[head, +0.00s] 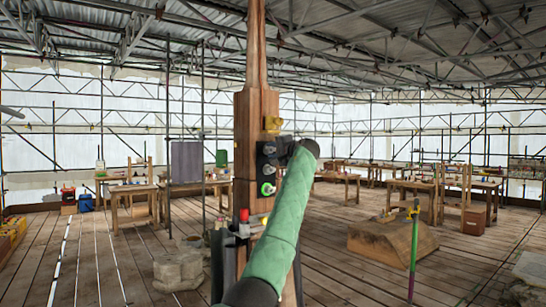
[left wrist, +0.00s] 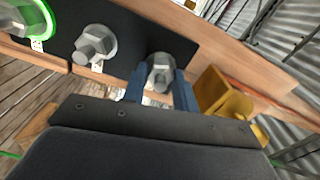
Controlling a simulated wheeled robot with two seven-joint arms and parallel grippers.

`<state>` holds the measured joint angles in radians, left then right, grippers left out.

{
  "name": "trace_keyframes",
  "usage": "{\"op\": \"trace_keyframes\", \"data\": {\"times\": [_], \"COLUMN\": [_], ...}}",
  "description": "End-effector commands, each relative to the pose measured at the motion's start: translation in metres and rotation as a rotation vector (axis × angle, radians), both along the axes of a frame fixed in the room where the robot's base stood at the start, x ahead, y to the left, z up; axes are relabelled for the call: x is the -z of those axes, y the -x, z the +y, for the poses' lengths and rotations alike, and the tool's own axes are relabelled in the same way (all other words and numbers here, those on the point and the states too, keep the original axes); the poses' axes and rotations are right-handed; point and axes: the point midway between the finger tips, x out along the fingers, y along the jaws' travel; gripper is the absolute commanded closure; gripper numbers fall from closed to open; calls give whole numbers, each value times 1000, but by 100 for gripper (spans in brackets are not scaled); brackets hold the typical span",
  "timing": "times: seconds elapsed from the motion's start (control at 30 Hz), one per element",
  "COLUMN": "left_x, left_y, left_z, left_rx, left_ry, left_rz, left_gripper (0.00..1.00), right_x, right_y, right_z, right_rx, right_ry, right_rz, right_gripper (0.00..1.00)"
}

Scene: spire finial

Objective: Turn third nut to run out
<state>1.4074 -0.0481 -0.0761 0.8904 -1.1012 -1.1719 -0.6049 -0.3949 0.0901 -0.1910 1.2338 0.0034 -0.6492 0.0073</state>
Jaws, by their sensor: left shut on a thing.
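A wooden spire post (head: 250,110) stands upright in the middle of the head view, with a black plate (head: 260,160) on its side. The plate carries a row of grey hex nuts on studs. In the left wrist view, the nut at the right end (left wrist: 160,75) sits between the blue fingers of my left gripper (left wrist: 160,88), which is shut on it. The middle nut (left wrist: 95,45) is free beside it. The far-left nut (left wrist: 15,18) has a glowing green ring around it. In the head view, my left gripper (head: 287,147) is at the plate's upper end and partly hides it.
A yellow bracket (left wrist: 222,95) sticks out close beside the gripped nut; it also shows above the plate in the head view (head: 272,124). A red-capped item (head: 244,215) sits lower on the post. Workbenches (head: 345,180) and a wooden block (head: 392,238) stand behind, with open plank floor.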

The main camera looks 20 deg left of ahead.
Motion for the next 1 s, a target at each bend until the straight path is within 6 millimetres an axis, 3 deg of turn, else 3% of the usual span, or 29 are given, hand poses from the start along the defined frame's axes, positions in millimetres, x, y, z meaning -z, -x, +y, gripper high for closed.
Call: {"op": "trace_keyframes", "data": {"times": [0.5, 1.0], "left_x": [6, 6], "left_y": [-1, -1], "left_z": [0, 0], "left_rx": [-2, -3], "left_ry": [302, 594], "left_rz": [-379, -753], "left_gripper": [94, 94], "right_x": [-40, -68], "right_y": [-17, -23], "right_z": [17, 24], "right_rx": [10, 15], "right_ry": [-15, -23], "right_rz": [28, 45], "right_gripper": [59, 59]}}
